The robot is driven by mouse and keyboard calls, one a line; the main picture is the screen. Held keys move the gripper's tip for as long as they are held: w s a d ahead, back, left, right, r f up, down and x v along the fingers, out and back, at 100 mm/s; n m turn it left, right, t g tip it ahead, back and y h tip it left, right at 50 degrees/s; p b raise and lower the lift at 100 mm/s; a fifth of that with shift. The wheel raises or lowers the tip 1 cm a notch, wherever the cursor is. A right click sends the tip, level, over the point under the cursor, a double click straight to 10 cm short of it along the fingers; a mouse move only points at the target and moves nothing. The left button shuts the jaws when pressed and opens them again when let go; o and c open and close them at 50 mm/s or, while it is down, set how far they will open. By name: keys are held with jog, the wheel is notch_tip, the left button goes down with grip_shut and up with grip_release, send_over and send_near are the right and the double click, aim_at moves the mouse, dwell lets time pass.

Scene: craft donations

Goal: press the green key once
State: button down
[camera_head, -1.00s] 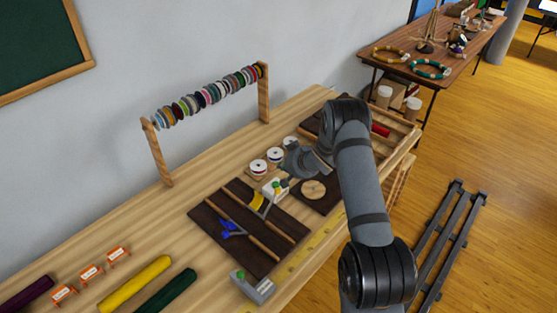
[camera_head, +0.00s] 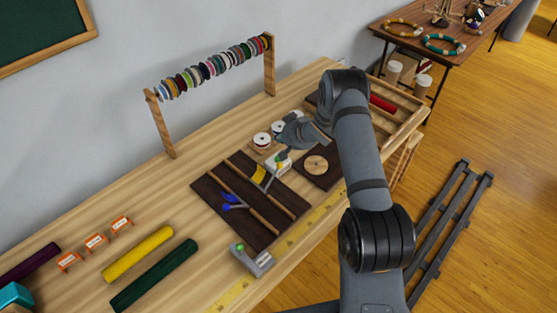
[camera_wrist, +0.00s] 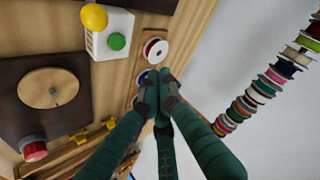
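The green key (camera_wrist: 117,41) is a round green button on the face of a small white box (camera_wrist: 97,52), which also carries a yellow knob (camera_wrist: 94,16). In the head view the white box (camera_head: 279,166) stands on the bench at the far end of a dark board, with the green key (camera_head: 281,156) partly behind my gripper (camera_head: 285,143). In the wrist view my gripper (camera_wrist: 162,82) has its dark green fingers together at the tips, with nothing held. The tips appear beside the box, apart from the key.
Reels (camera_head: 262,141) stand close behind the box. A round wooden disc (camera_head: 316,165) on a dark board lies to its right. A spool rack (camera_head: 213,66) stands at the back. A grey device with a green top (camera_head: 252,259) sits at the front edge.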

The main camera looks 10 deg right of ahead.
jog(key=shift+f+b, duration=2.6)
jog(key=shift+f, duration=1)
jog(key=shift+f, duration=0.1)
jog(key=shift+f+b, duration=0.35)
jog(key=shift+b, duration=0.1)
jog(key=shift+f+b, duration=0.45)
jog(key=shift+r, duration=0.15)
jog(key=shift+r+p, duration=0.65)
jog(key=shift+r, duration=0.1)
jog(key=shift+r+p, duration=1.95)
jog(key=shift+r, duration=0.55)
jog(key=shift+d, duration=0.1)
